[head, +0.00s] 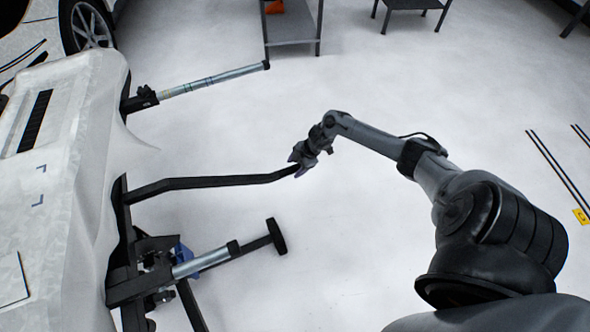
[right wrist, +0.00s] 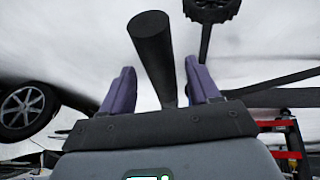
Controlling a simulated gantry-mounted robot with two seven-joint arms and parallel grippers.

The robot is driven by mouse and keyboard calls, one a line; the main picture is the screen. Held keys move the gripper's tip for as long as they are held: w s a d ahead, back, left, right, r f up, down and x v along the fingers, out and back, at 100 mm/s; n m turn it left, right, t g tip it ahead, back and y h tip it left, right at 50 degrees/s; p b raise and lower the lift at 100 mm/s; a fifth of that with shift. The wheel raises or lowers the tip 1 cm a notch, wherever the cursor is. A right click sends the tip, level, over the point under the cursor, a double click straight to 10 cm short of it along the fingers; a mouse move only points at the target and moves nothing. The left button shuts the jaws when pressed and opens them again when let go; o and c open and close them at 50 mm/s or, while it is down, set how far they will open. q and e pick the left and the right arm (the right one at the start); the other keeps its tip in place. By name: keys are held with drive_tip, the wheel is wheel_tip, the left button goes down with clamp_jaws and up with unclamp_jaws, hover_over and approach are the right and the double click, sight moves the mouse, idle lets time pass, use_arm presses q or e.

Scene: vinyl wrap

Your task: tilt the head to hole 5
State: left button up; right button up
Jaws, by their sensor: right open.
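A white, film-like panel (head: 65,170) is mounted on a black stand frame (head: 128,270) at the left of the head view. A long black bar (head: 205,183) reaches out from the frame to the right. My right gripper (head: 297,165) is at the bar's free end. In the right wrist view a thick black rod (right wrist: 152,45), apparently this bar, lies between the two purple fingers, which stand apart with gaps on both sides. A head with numbered holes cannot be made out. My left gripper is not in view.
A second grey-and-black arm (head: 210,80) sticks out above the bar, and a lower one (head: 205,260) ends in a black crosspiece (head: 277,236). A grey table (head: 291,28) and a dark stool (head: 411,4) stand at the back. The floor between is clear.

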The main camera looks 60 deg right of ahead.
drive_tip(key=shift+w+a+f, duration=0.1)
drive_tip(key=shift+a+f, duration=0.05)
drive_tip(key=shift+f, duration=0.2)
clamp_jaws()
